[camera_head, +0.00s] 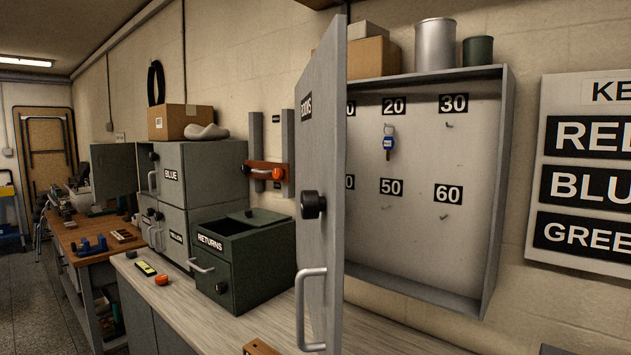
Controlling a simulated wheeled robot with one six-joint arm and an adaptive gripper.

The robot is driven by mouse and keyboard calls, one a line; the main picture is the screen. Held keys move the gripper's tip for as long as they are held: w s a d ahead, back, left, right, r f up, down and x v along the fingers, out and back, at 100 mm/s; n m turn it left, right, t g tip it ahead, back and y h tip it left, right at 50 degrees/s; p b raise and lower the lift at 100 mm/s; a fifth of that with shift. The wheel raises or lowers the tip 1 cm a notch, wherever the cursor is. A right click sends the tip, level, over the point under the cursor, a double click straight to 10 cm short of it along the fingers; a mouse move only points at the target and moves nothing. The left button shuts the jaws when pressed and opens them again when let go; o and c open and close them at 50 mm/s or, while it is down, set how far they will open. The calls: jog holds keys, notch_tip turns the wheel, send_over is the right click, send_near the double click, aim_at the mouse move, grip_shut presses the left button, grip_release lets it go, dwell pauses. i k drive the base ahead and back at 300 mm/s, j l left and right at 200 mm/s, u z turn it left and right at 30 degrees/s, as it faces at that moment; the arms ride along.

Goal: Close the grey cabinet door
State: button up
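The grey cabinet (498,190) hangs on the wall at right, with hooks labelled 20, 30, 50 and 60 inside. Its door (327,160) is hinged on the left and stands wide open, jutting toward the camera and seen almost edge-on. The door has a black knob (312,205) and a light grey bar handle (308,310). A key with a blue tag (388,143) hangs on the hook under 20. The hooks under 30, 50 and 60 look bare; those under the two left labels are hidden by the door. My gripper is not in view.
Below is a pale counter (215,325) with a dark green RETURNS box (240,262), a yellow-green item (145,268) and an orange item (161,280). Grey BLUE and YELLOW lockers (205,165) stand behind. A brown object (262,348) lies near the door's lower end.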

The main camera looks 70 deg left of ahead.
aim_at(321, 89)
jog(key=u, duration=2.5)
jog(key=j+u, duration=0.25)
jog(key=j, duration=0.3)
